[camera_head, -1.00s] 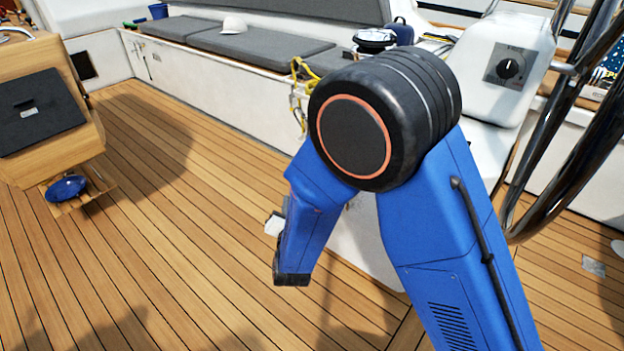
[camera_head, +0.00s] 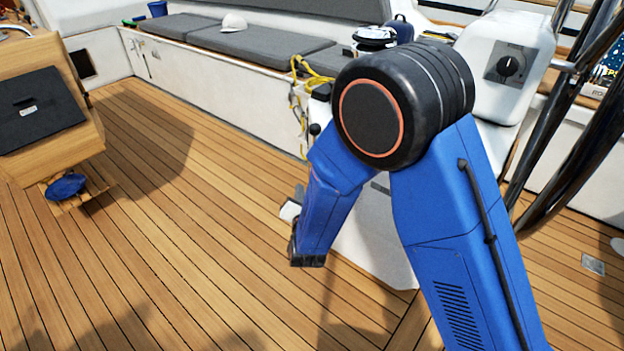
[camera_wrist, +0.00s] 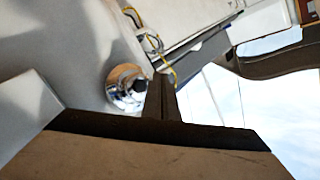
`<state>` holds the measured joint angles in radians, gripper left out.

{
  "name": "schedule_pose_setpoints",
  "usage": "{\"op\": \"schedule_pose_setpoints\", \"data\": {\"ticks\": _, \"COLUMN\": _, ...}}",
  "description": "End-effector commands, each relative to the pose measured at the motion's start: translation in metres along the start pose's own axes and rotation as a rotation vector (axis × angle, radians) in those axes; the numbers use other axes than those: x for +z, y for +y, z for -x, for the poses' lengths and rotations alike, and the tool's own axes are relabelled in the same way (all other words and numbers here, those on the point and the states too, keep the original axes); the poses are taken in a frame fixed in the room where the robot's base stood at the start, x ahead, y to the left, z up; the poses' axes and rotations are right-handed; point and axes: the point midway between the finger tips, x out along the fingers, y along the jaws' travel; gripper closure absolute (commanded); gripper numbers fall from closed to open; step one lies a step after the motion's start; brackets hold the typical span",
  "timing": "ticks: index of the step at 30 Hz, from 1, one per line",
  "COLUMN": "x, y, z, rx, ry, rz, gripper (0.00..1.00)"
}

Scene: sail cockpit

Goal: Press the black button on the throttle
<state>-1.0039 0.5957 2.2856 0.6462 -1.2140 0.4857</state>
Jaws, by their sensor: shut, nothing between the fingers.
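In the wrist view the throttle (camera_wrist: 121,97) shows as a round chrome fitting on a white surface, with a dark round part (camera_wrist: 139,85) facing my fingers. My gripper (camera_wrist: 161,80) is shut and empty, its dark fingertips just right of the chrome fitting. I cannot tell whether they touch it. In the head view a small black knob (camera_head: 315,129) stands beside my arm's elbow, likely part of the throttle. The rest of the throttle and my fingers are hidden behind my blue arm there.
The white console (camera_head: 375,240) stands behind my arm. A white pod with a dial (camera_head: 508,66) and steel rails are at the right. Yellow rope (camera_head: 312,78) hangs at the bench end.

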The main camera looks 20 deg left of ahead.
Motion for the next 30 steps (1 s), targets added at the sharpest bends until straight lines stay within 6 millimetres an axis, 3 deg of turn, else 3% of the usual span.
{"op": "schedule_pose_setpoints", "data": {"ticks": 10, "x": -0.014, "y": 0.013, "z": -0.019, "rx": -0.001, "ry": 0.001, "rz": 0.000, "gripper": 1.00}}
{"op": "schedule_pose_setpoints", "data": {"ticks": 30, "x": -0.015, "y": 0.014, "z": -0.020, "rx": -0.001, "ry": 0.001, "rz": 0.000, "gripper": 1.00}}
